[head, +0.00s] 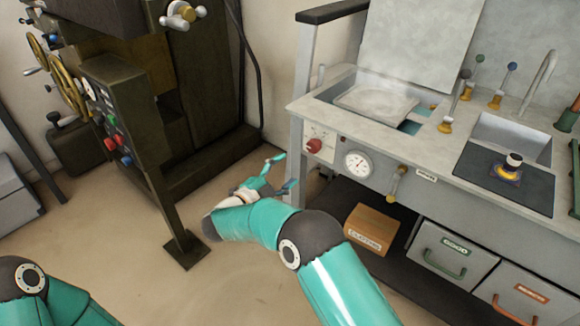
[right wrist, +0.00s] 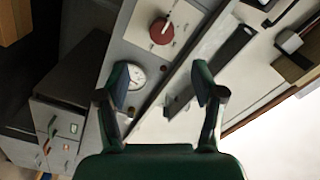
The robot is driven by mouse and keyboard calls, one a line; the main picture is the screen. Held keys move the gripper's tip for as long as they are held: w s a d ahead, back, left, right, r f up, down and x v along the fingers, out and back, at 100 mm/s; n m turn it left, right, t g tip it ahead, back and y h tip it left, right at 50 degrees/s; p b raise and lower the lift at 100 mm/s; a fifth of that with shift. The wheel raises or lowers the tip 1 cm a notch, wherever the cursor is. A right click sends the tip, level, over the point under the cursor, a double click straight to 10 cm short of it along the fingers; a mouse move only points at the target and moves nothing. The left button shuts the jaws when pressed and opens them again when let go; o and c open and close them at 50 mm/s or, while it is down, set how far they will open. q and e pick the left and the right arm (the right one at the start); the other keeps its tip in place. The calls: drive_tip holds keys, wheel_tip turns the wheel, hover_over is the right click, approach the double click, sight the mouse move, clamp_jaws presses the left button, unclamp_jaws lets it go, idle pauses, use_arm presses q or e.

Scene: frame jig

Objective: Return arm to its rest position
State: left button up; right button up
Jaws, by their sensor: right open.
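My right arm (head: 345,285) is teal with dark joints and reaches up from the bottom of the head view. Its gripper (head: 281,173) is open, over the floor in front of the bench's left end. In the right wrist view the two fingers of this gripper (right wrist: 160,82) stand wide apart with nothing between them. The bench front with a red knob (right wrist: 162,30) and a round gauge (right wrist: 136,77) lies beyond them. Part of my left arm (head: 45,295) shows at the lower left of the head view, but its gripper is out of the picture.
The grey bench (head: 440,190) stands at the right, with a cardboard box (head: 372,229) on its lower shelf and drawers (head: 450,252) beside it. A dark machine (head: 130,90) with handwheels and a footed post (head: 185,250) stand at the left. The floor between is clear.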

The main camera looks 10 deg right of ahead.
idle(0.4)
wheel_tip(320, 180, down, 14)
drive_tip(key=d+n+t+y, duration=0.2)
drive_tip(key=d+n+y, duration=0.1)
drive_tip(key=n+y, duration=0.6)
drive_tip(key=s+a+f+n+g+y, duration=0.2)
drive_tip(key=s+f+n+g+y, duration=0.5)
drive_tip(key=s+f, duration=0.95)
drive_tip(key=s+a+r+n+g+y, duration=0.15)
drive_tip(key=s+n+g, duration=0.35)
drive_tip(key=s, duration=1.6)
wheel_tip(320, 180, up, 22)
drive_tip(key=p, duration=2.2)
drive_tip(key=shift+w+d+m+y+p, duration=0.2)
drive_tip(key=shift+m+y+p, duration=0.15)
drive_tip(key=shift+m+p, duration=0.05)
